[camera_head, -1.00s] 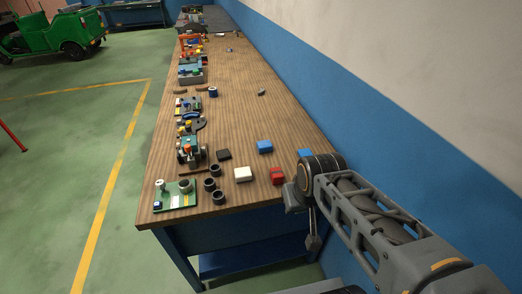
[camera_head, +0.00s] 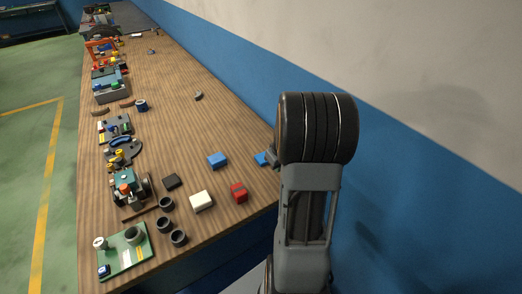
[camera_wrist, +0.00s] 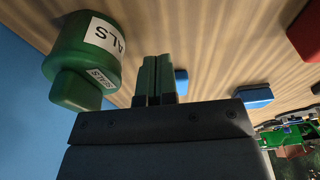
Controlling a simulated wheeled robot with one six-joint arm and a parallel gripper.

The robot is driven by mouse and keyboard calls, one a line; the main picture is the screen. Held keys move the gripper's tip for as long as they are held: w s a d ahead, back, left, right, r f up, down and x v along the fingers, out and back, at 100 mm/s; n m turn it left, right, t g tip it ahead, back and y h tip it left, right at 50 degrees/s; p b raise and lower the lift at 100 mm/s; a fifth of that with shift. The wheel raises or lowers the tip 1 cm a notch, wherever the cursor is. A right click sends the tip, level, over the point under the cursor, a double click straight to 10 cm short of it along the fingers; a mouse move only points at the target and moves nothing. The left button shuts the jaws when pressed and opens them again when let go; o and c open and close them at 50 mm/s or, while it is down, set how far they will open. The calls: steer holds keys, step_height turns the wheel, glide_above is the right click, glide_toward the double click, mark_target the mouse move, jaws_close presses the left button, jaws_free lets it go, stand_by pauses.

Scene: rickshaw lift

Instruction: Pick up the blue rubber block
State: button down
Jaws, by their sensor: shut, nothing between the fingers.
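Two blue blocks lie on the wooden workbench (camera_head: 165,75), and I cannot tell which is the rubber one. One blue block (camera_head: 217,160) is in full view near the bench's near end. The other blue block (camera_head: 261,158) is at the right edge, partly hidden by my arm. In the wrist view, one blue block (camera_wrist: 255,97) is right of my gripper (camera_wrist: 155,62) and another blue block (camera_wrist: 181,80) shows close beside the fingers. My gripper is shut and empty, apart from both blocks. In the head view my arm hides most of it.
A red block (camera_head: 239,191), white block (camera_head: 201,201) and black block (camera_head: 171,182) lie nearby. Several dark cups (camera_head: 165,224) and a green board (camera_head: 124,250) are at left. A green container labelled SEALS (camera_wrist: 82,55) is left of the fingers. A blue-and-white wall (camera_head: 400,150) borders the bench.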

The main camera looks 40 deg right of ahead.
mark_target(262, 156)
steer(key=w+p, duration=0.1)
steer(key=w, duration=0.5)
steer(key=w+p, duration=0.1)
steer(key=w, duration=0.2)
steer(key=shift+w+d+f+p, duration=0.1)
steer(key=shift+w+f+p, duration=0.2)
steer(key=shift+w, duration=0.1)
steer(key=shift+f+b, duration=0.4)
steer(key=shift+b, duration=0.05)
steer(key=shift+s, duration=0.15)
